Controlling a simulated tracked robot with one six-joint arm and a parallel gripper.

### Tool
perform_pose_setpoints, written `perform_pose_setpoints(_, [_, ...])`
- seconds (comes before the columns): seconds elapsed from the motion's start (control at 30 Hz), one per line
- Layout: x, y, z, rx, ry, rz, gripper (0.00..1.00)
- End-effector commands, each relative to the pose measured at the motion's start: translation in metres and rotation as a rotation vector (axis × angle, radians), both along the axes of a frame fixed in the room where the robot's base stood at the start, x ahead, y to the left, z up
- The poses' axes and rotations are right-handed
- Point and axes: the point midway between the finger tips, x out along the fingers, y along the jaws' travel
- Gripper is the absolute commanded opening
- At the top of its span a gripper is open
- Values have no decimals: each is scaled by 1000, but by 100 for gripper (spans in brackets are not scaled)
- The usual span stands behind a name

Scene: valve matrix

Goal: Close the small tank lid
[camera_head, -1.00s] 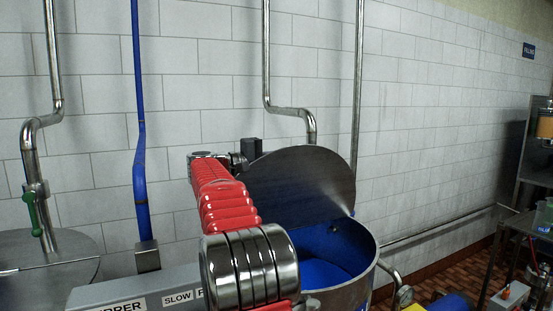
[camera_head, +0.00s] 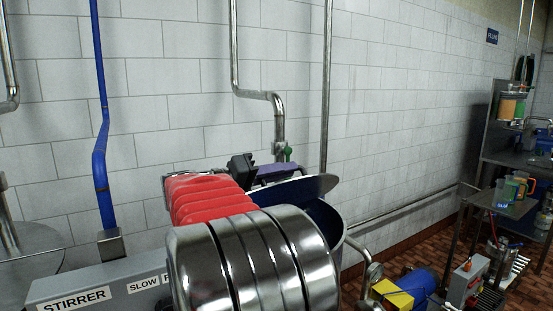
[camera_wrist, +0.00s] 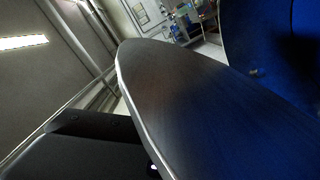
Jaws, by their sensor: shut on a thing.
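The small tank (camera_head: 333,222) stands right of centre in the head view, partly behind my arm. Its round metal lid (camera_head: 314,187) shows as a thin, tilted disc over the mouth, with dark interior visible beneath it. In the wrist view the lid (camera_wrist: 185,95) fills the middle, and the tank's blue inside (camera_wrist: 262,50) shows beside it. My gripper (camera_wrist: 125,128) is shut on the lid at its edge; only a dark part of it shows at lower left. In the head view my arm hides much of the grip.
A grey stirrer box (camera_head: 105,285) lies at lower left, below a blue pipe (camera_head: 101,150). A metal pipe (camera_head: 278,110) with a green handle comes down behind the lid. A yellow and blue motor (camera_head: 405,290) sits on the floor at right.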

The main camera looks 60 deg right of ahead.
Motion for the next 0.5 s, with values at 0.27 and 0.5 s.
perform_pose_setpoints(0.27, [-22,11,-24,-64,-130,1,0])
perform_pose_setpoints(0.5, [-30,14,-33,-93,-186,1,0])
